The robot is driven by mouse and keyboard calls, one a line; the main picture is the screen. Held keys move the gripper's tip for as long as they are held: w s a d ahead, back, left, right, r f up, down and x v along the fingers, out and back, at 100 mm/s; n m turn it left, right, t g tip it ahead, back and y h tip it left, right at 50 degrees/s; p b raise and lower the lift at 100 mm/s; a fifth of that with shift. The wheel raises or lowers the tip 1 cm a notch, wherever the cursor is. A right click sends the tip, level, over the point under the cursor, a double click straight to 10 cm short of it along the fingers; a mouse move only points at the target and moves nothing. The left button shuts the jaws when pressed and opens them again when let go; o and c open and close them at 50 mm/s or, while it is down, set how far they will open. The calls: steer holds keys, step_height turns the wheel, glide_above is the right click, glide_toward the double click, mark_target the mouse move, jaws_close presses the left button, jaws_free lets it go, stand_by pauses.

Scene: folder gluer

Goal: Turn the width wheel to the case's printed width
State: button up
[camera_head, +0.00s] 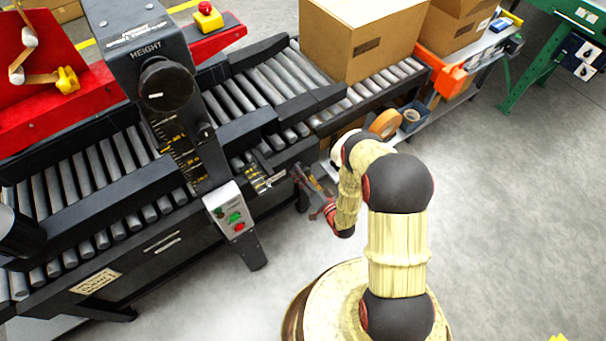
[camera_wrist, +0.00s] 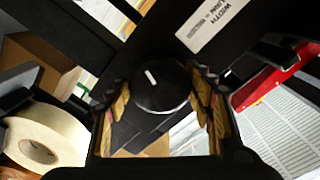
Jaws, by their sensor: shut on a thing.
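The width wheel (camera_wrist: 160,88) is a round black knob with a short white mark that tilts slightly to the left in the wrist view. A white label (camera_wrist: 212,24) reading "WIDTH" and "TURN" is above it. My gripper (camera_wrist: 161,96) is shut on the wheel, one finger on each side. In the head view my gripper (camera_head: 306,182) reaches the machine's near side, and the wheel cannot be made out. A yellow-marked scale (camera_head: 258,178) is just left of it, its reading too small to tell. The case (camera_head: 375,22) has dark print (camera_head: 367,46) that I cannot read.
The height column (camera_head: 150,45) with its black knob (camera_head: 166,85) stands over the rollers at left. A button box (camera_head: 232,218) is on its lower end.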

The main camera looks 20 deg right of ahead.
steer(key=shift+f, duration=0.1)
stand_by(0.3)
steer(key=o, duration=1.2)
steer(key=v, duration=1.2)
